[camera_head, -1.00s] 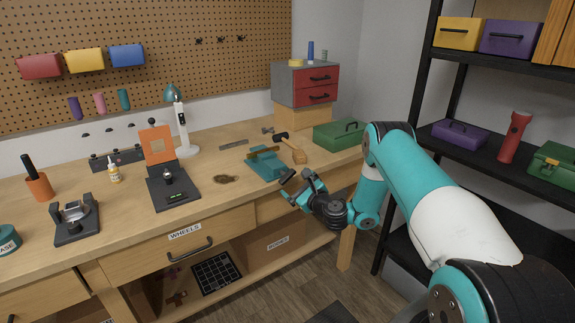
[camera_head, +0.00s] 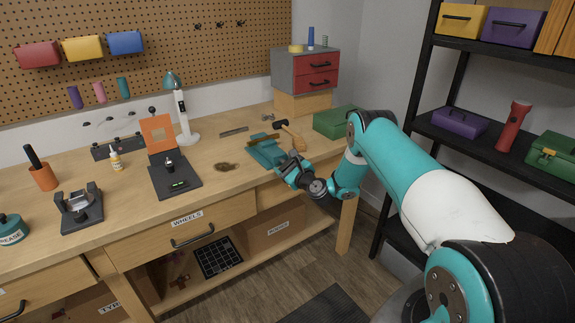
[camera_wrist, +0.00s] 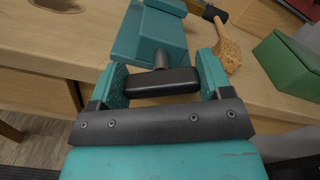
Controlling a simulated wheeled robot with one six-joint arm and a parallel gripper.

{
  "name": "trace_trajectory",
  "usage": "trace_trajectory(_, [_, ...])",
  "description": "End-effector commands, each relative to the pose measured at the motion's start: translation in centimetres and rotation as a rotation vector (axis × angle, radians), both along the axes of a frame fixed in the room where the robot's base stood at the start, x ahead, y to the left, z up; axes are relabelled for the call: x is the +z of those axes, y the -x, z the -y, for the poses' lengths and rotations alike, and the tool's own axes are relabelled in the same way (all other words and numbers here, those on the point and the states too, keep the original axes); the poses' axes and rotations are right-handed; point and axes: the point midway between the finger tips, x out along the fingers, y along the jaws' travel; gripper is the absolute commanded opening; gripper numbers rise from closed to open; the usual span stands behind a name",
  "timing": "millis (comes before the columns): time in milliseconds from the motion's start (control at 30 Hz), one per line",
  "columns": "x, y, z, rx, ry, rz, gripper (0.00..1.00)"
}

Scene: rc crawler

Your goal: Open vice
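The teal vice (camera_head: 266,152) sits at the front edge of the wooden workbench, right of its middle. Its teal body (camera_wrist: 150,38) fills the top middle of the wrist view. A short screw leads from it to a dark handle bar (camera_wrist: 160,82). My gripper (camera_head: 293,163) is at the front of the vice, facing it. In the wrist view its two teal fingers (camera_wrist: 163,70) stand wide apart, one at each end of the handle bar. The bar lies between them; I cannot tell whether the fingers touch it. The jaw gap is not clear.
A wooden-handled hammer (camera_head: 291,136) lies just behind the vice, with a green box (camera_head: 333,121) to its right. A black stand with an orange plate (camera_head: 158,134) is further left. The bench top between the stand and vice is mostly clear.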

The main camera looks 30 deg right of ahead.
Motion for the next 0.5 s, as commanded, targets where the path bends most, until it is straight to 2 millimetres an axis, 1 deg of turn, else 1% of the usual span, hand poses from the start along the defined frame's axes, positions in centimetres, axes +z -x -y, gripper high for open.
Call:
trace_trajectory(67, [-0.01,0.02,0.00,0.001,0.000,0.000,0.49])
trace_trajectory(100, [-0.01,0.03,0.34,-0.001,0.000,0.000,0.49])
trace_trajectory(267, [-0.06,0.04,0.13,-0.001,0.009,0.000,0.49])
trace_trajectory(500, [-0.30,0.04,0.04,-0.001,0.094,0.003,0.49])
